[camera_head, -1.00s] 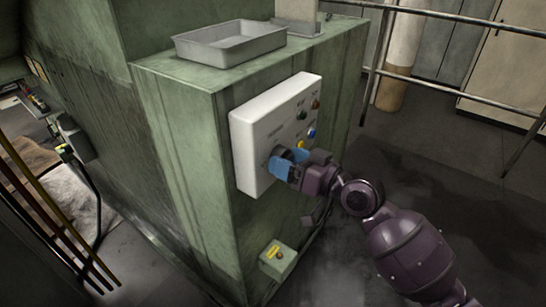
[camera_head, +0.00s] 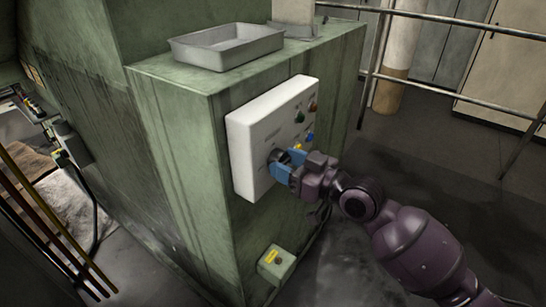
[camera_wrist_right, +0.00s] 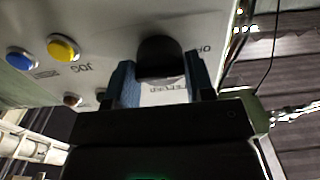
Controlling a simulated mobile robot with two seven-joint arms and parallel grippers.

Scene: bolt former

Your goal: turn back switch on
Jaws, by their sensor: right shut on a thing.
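The white control panel (camera_head: 245,140) is on the side of the green machine. A black rotary switch knob (camera_wrist_right: 160,57) sticks out of the panel, with partly legible lettering around it. My right gripper (camera_wrist_right: 160,80), with blue fingers, is shut on the knob, one finger on each side. In the head view my right gripper (camera_head: 283,160) is at the lower part of the panel, and the dark knob shows a little between its fingers. My left gripper is not in view.
Yellow (camera_wrist_right: 63,48) and blue (camera_wrist_right: 21,59) buttons are close to the knob. A small box (camera_head: 277,264) with a yellow mark is on the machine below the panel. A grey metal tray (camera_head: 225,48) rests on top. Railings (camera_head: 440,88) stand at the right.

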